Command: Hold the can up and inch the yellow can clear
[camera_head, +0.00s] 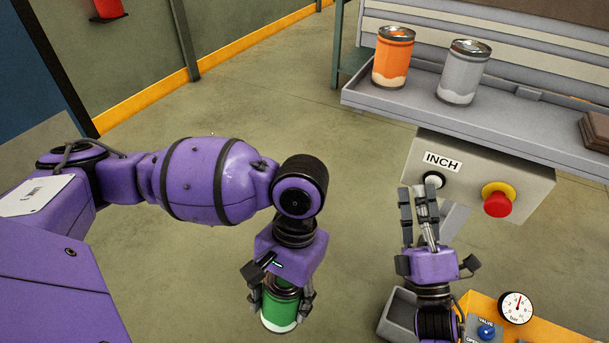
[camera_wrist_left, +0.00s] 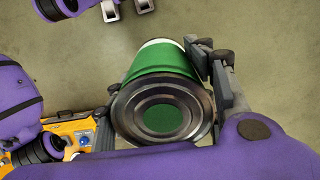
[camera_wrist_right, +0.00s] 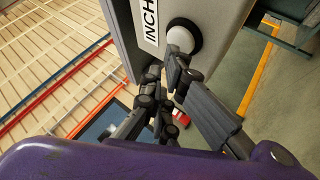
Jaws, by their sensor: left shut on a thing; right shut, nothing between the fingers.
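My left gripper (camera_head: 280,300) is shut on a green can (camera_head: 279,313) and holds it off the floor. In the left wrist view the can (camera_wrist_left: 165,110) lies between the fingers, its metal end facing the camera. My right gripper (camera_head: 420,192) is shut and empty, its fingertips just at the INCH button (camera_head: 434,180). In the right wrist view a fingertip is close to the white button (camera_wrist_right: 184,38); I cannot tell if it touches. An orange can (camera_head: 393,57) and a grey can (camera_head: 464,72) stand upright on the conveyor (camera_head: 420,108). I see no plainly yellow can.
A red stop button (camera_head: 497,202) on a yellow ring sits right of INCH on the grey control box (camera_head: 535,185). Below are a pressure gauge (camera_head: 516,307) and a blue valve knob (camera_head: 486,332). A brown block (camera_head: 597,131) lies at the right. Open floor surrounds my left arm.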

